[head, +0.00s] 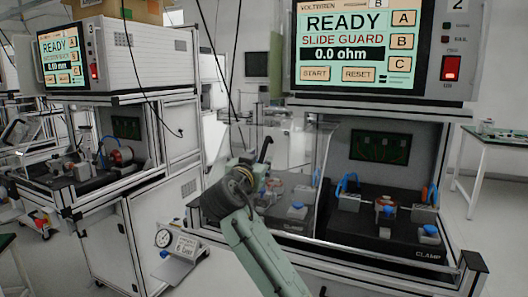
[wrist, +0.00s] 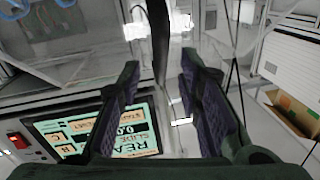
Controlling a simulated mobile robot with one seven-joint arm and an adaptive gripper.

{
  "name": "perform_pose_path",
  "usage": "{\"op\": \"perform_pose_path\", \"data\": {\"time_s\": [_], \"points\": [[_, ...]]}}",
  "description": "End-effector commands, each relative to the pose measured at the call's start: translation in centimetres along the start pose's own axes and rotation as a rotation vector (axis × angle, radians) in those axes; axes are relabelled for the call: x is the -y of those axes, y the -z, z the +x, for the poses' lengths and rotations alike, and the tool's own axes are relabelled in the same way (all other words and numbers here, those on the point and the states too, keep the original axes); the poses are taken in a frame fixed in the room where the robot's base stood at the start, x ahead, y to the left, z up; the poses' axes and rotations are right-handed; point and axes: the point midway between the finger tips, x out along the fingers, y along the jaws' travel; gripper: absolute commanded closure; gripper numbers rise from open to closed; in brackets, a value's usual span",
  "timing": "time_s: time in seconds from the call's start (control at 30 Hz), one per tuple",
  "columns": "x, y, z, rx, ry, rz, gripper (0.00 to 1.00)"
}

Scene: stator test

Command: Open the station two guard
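The station two screen (head: 346,45) reads READY, SLIDE GUARD and 0.0 ohm; it also shows in the wrist view (wrist: 105,128). The station two guard (head: 322,178) looks like a clear panel across the left part of the bay under the screen. The right part of the bay shows without an obvious panel in front. My gripper (head: 255,170) is in front of the bay's left part. In the wrist view my gripper (wrist: 160,65) has its fingers wide apart. A dark upright bar (wrist: 159,35) shows between them; I cannot tell whether it is the guard's handle or touches them.
Inside the bay are a copper-coloured part (head: 386,203), blue-topped clamps (head: 430,231) and blue cables. A gauge with a sign (head: 178,243) stands at the bay's front left. Another station (head: 60,60) stands at the left. A side table (head: 500,134) is at the right.

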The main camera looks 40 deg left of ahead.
Motion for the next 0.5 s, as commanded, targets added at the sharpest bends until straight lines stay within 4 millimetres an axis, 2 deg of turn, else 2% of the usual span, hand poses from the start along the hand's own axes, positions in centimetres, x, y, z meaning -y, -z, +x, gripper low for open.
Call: {"op": "perform_pose_path", "data": {"time_s": [0.1, 0.2, 0.5], "points": [[0.0, 0.3, 2.0, 0.0, -0.002, -0.003, 0.68], [0.1, 0.2, 3.2, 0.001, 0.0, -0.002, 0.68], [0.1, 0.0, 4.2, -0.001, 0.003, 0.0, 0.68]]}}
